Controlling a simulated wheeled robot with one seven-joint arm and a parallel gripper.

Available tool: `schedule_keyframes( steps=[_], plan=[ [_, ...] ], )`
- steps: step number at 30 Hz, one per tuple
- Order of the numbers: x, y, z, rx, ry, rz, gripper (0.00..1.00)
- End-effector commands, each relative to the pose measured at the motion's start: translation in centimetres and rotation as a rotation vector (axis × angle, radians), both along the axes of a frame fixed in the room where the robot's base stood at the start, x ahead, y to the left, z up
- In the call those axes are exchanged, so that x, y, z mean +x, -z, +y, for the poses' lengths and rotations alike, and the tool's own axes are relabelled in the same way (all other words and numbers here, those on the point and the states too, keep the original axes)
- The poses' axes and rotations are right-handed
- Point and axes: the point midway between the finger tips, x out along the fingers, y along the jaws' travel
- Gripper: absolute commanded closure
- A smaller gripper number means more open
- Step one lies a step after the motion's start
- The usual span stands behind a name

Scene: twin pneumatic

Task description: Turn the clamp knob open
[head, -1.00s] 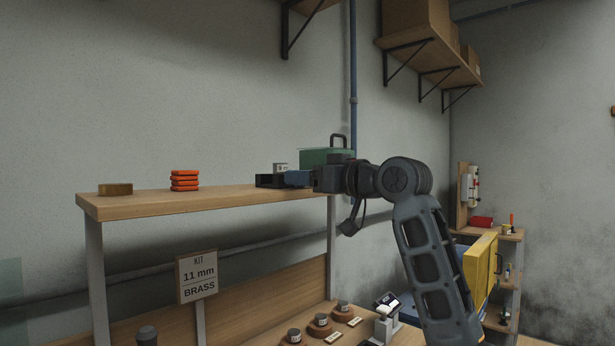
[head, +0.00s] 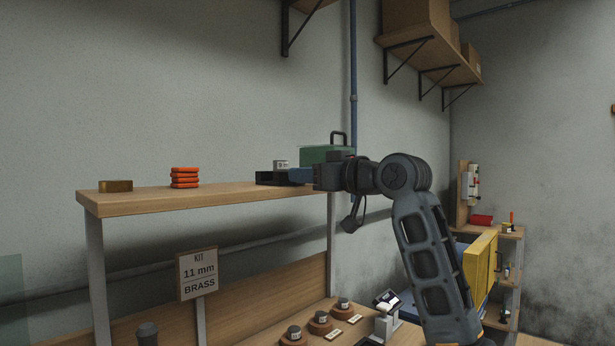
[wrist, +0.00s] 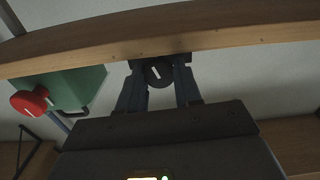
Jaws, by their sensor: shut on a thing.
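My gripper (wrist: 160,88) is shut on a dark round knob (wrist: 158,72) with a short, slanted white mark, in the wrist view. One finger is on each side of the knob. In the head view my gripper (head: 290,176) reaches left to a low black block (head: 270,179) at the right end of the shelf top; the knob cannot be made out there. A red knob (wrist: 30,102) with a white mark shows left of my gripper in the wrist view, in front of a green case (wrist: 68,88).
The wooden shelf (head: 160,204) carries a brass-coloured block (head: 116,186) and stacked orange pieces (head: 185,178) at left. The green case (head: 318,155) stands close behind my gripper. The shelf's middle is clear. A kit sign (head: 198,274) stands below.

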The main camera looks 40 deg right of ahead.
Motion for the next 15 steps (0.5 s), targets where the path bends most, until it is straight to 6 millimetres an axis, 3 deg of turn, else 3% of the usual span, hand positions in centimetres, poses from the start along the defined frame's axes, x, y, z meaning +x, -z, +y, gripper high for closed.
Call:
schedule_keyframes(
  steps=[7,15],
  plan=[
    [-0.02,0.19,0.06,-0.193,0.0,-0.008,0.97],
    [-0.02,0.03,0.07,-0.227,0.0,-0.008,0.97]
  ],
)
